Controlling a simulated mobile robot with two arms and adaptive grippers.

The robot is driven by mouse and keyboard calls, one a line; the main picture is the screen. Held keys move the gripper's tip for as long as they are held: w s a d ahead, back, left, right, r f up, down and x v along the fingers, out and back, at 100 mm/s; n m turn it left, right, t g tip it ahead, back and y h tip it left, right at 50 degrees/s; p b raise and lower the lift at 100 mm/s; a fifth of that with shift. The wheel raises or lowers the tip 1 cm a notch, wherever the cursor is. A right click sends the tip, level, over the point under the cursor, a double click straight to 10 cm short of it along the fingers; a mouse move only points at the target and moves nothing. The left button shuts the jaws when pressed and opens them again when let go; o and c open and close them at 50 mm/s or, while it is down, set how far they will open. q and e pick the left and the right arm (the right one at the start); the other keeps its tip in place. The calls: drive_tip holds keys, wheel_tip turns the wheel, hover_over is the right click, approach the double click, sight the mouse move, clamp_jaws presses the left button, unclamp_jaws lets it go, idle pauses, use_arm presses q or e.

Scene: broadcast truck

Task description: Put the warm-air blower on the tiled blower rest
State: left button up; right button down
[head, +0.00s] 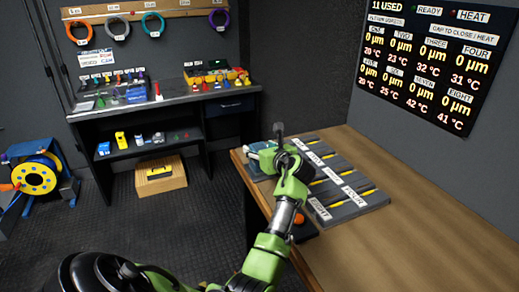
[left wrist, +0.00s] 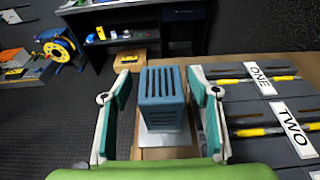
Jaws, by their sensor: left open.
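A blue-grey box with slots, which looks like the warm-air blower (left wrist: 162,98), stands upright between the fingers of my left gripper (left wrist: 160,82) in the left wrist view. The fingers are open on either side of it, with gaps showing. A pale flat plate (left wrist: 168,140) shows below the blower; I cannot tell if it is the tiled rest. In the head view my left gripper (head: 284,160) is over the left end of the wooden bench (head: 400,240) and partly hides the blower (head: 262,147). My right gripper is not in view.
A dark rack (head: 343,196) with labelled slots and yellow-marked tools lies right beside the gripper. A black shelf unit (head: 165,110) stands behind, with a wooden box (head: 160,184) on the floor. The bench's right part is clear.

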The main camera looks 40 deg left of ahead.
use_arm(q)
drive_tip(key=v, duration=1.1)
drive_tip(key=shift+d, duration=0.15)
